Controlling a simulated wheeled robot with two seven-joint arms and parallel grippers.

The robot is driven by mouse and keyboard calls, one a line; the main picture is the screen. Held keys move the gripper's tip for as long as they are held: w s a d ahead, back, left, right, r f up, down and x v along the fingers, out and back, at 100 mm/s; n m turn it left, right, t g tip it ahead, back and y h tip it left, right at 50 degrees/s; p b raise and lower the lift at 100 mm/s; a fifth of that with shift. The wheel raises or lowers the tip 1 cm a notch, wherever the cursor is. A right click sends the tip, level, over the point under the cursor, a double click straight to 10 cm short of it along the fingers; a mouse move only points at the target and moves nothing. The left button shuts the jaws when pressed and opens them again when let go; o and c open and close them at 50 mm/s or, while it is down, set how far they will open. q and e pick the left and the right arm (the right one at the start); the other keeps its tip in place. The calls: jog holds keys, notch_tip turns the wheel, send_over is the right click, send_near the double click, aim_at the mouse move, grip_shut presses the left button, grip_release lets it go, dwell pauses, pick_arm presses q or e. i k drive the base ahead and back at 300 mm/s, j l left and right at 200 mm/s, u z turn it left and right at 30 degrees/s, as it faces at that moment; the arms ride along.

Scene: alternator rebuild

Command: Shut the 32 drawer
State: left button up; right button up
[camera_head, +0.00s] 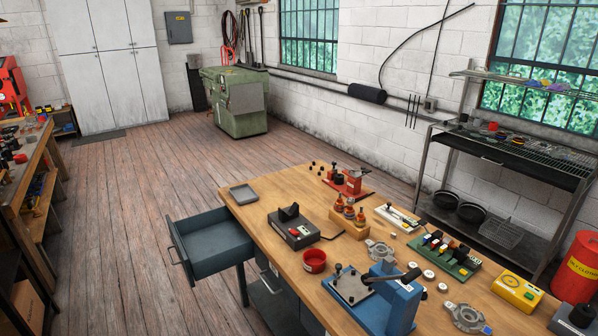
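A grey-blue metal drawer (208,262) is pulled well out from the left side of the wooden workbench (250,207). Its bar handle (176,256) is on the front panel, facing left. The inside of the drawer looks empty. I cannot read a number 32 on it from here. A grey front with a small pale mark shows under the bench edge to its right, partly hidden by the bench top. Neither of my grippers is in view.
On the bench are a grey tray (243,194), a black and grey device (293,228), a red cup (314,261), a blue press (389,302) and several other parts. Open wooden floor (120,220) lies left of the drawer. A side bench stands at far left.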

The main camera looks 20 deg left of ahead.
aim_at(207, 244)
jog(key=k+j+u, duration=0.1)
jog(key=u, duration=0.35)
jog(key=k+j+u, duration=0.15)
jog(key=u, duration=0.3)
jog(key=k+j+u, duration=0.2)
jog(key=u, duration=0.2)
jog(key=i+z, duration=0.15)
jog(key=z, duration=0.2)
jog(key=i+j+z, duration=0.1)
jog(key=z, duration=0.25)
